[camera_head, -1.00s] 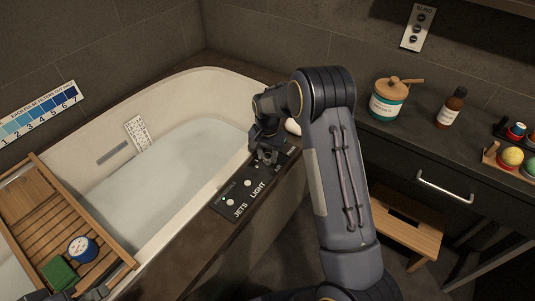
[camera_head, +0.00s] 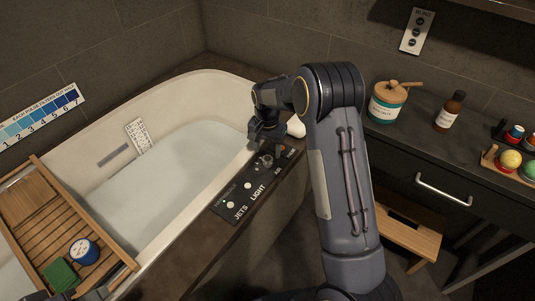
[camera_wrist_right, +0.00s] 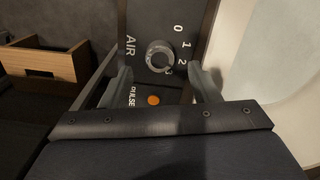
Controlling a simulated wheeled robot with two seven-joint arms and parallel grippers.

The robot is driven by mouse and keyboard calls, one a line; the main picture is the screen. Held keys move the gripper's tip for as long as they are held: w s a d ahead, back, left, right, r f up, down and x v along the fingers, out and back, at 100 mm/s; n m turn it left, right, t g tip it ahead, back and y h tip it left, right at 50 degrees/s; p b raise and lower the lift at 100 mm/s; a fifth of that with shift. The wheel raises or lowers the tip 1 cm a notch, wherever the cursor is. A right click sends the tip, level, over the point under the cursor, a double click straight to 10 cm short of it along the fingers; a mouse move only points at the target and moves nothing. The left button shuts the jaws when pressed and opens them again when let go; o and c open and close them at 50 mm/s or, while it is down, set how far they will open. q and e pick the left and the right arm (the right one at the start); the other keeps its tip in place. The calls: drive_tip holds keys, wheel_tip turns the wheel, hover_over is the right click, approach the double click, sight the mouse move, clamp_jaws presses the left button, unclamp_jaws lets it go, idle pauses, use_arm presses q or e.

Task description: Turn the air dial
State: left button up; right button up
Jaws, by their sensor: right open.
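The air dial (camera_wrist_right: 160,56) is a round grey knob on the black panel, beside the word AIR and the digits 0, 1, 2 and a partly covered one. Its pointer is too unclear to read. In the head view the dial (camera_head: 266,161) shows just below my right gripper (camera_head: 267,146). In the right wrist view the right gripper (camera_wrist_right: 158,76) is open, its fingers apart on either side of the dial's lower edge, with no visible hold on it. A dark part at the bottom left edge of the head view seems to be my left gripper (camera_head: 88,293); its jaws are unclear.
The black panel (camera_head: 222,206) with JETS and LIGHT buttons lies on the tub's ledge. An orange PULSE button (camera_wrist_right: 153,100) is near the dial. The white tub (camera_head: 180,90) holds water, with a wooden tray (camera_head: 35,208) across it. A vanity counter stands right.

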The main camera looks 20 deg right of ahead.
sight(267, 159)
drive_tip(key=shift+r, duration=1.7)
drive_tip(key=shift+s+r, duration=0.1)
drive_tip(key=shift+r, duration=0.05)
drive_tip(key=s+a+r+n+t+y, duration=0.1)
drive_tip(key=s+r+n+t+y, duration=0.2)
drive_tip(key=s+r, duration=1.2)
drive_tip(key=s+a+f+n+t, duration=0.1)
drive_tip(key=s+a+n, duration=0.15)
drive_tip(key=s, duration=0.65)
drive_tip(key=s+a+f+n+t, duration=0.1)
drive_tip(key=s+a+n+t, duration=0.15)
drive_tip(key=s, duration=0.65)
wheel_tip(267, 159, up, 16)
drive_tip(key=p, duration=1.6)
drive_tip(key=shift+a+r+g+y, duration=0.25)
drive_tip(key=shift+a+g+y, duration=0.15)
drive_tip(key=shift+g, duration=0.05)
